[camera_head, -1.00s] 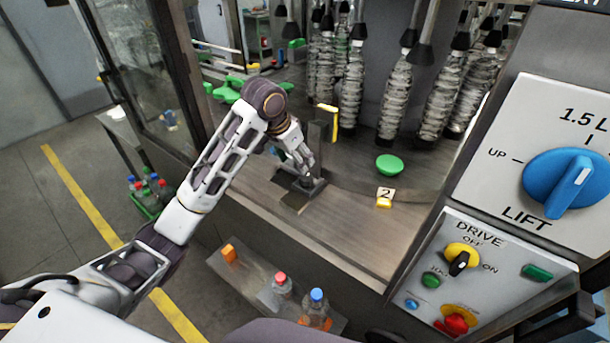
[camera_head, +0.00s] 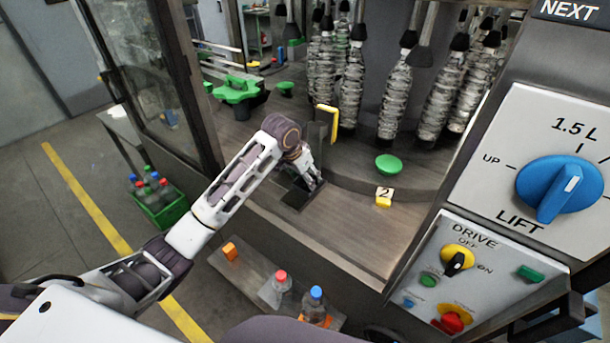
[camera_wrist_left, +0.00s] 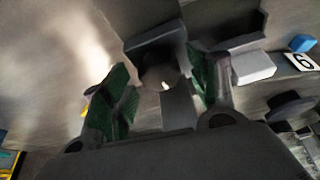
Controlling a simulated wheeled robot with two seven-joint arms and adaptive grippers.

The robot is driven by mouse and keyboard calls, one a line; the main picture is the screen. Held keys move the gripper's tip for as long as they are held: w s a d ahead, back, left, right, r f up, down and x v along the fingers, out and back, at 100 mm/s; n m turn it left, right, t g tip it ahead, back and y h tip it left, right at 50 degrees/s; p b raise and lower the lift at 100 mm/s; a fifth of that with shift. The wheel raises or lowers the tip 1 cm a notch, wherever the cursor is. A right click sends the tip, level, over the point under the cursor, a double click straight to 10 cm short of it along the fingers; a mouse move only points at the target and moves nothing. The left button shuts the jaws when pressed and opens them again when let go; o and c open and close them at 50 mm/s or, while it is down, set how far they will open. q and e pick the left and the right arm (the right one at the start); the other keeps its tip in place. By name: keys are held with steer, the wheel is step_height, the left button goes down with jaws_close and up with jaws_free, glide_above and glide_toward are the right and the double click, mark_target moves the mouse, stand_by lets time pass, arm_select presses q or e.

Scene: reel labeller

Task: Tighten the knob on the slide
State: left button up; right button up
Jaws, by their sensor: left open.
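The slide is a dark upright block (camera_head: 317,133) with a dark base plate (camera_head: 298,196) on the machine's metal deck. My left gripper (camera_head: 312,180) is low in front of this block, over the base plate. In the left wrist view, the green-padded fingers of my left gripper (camera_wrist_left: 162,92) stand apart. A round grey knob (camera_wrist_left: 160,77) shows between and just beyond them, against a dark block. I cannot tell whether the pads touch it. In the head view the knob is hidden by my gripper. My right gripper is not in view.
A yellow piece (camera_head: 328,110) stands beside the slide. A green dome (camera_head: 389,164) and a tag marked 2 (camera_head: 385,196) are to the right. A green handwheel (camera_head: 236,90) is behind my arm. Control panels (camera_head: 462,270) flank the right.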

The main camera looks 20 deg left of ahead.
arm_select(q)
steer(key=shift+c, duration=0.2)
steer(key=c, duration=1)
steer(key=shift+m, duration=0.8)
steer(key=shift+h, duration=0.3)
steer(key=o, duration=1)
steer(key=shift+o, duration=0.2)
